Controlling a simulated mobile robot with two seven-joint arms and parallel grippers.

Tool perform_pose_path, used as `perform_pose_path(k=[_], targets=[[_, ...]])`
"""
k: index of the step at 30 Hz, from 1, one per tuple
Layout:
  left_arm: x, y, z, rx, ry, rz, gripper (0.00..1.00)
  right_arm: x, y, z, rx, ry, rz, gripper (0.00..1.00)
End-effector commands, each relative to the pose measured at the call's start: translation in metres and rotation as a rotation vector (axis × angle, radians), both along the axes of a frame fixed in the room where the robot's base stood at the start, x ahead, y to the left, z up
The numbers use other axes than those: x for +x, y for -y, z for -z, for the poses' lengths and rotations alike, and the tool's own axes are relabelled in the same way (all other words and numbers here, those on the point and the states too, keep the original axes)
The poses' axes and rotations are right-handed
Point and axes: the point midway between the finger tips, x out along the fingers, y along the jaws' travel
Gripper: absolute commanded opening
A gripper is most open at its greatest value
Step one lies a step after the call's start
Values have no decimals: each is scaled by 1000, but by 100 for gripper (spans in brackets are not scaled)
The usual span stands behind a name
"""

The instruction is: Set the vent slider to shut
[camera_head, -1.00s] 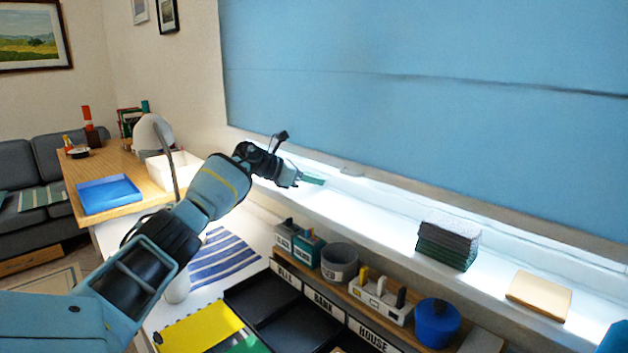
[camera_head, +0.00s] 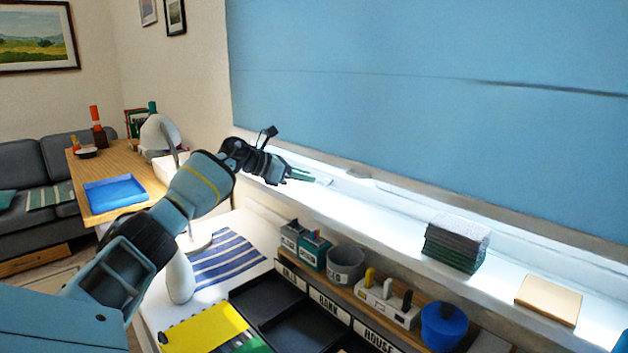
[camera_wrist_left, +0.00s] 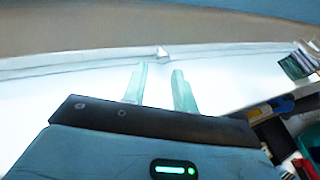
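A small pale knob (camera_wrist_left: 163,53), which looks like the vent slider, sits on the light rail (camera_wrist_left: 90,66) along the window's foot in the left wrist view. Its setting cannot be read. My left gripper (camera_wrist_left: 160,78) is open and empty, with pale green fingers apart. The knob shows beyond the gap between the fingertips, apparently not touched. In the head view my left gripper (camera_head: 308,177) is over the far left part of the bright window sill (camera_head: 385,212), with a small pale piece (camera_head: 325,181) just past its tips. My right gripper is not in view.
A stack of dark blocks (camera_head: 457,243) and a tan slab (camera_head: 548,299) stand on the sill to the right. Below are a grey pot (camera_head: 345,264), a blue pot (camera_head: 443,325) and black trays (camera_head: 265,297). A blue blind (camera_head: 420,90) hangs above the sill.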

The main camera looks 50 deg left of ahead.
Motion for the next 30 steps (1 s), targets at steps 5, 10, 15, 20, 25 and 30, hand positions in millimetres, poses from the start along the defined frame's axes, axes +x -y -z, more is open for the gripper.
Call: perform_pose_path(k=[5,10,15,20,25,30], targets=[[-19,-6,-6,2,-3,-1,28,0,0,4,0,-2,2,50],[-28,-8,-11,1,-2,0,28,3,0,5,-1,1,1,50],[-30,-8,-13,1,0,1,28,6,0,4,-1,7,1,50],[-29,-8,-13,1,0,1,28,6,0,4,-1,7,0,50],[-29,-8,-13,1,0,1,28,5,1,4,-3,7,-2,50],[-29,-8,-13,1,0,1,28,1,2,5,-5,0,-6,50]])
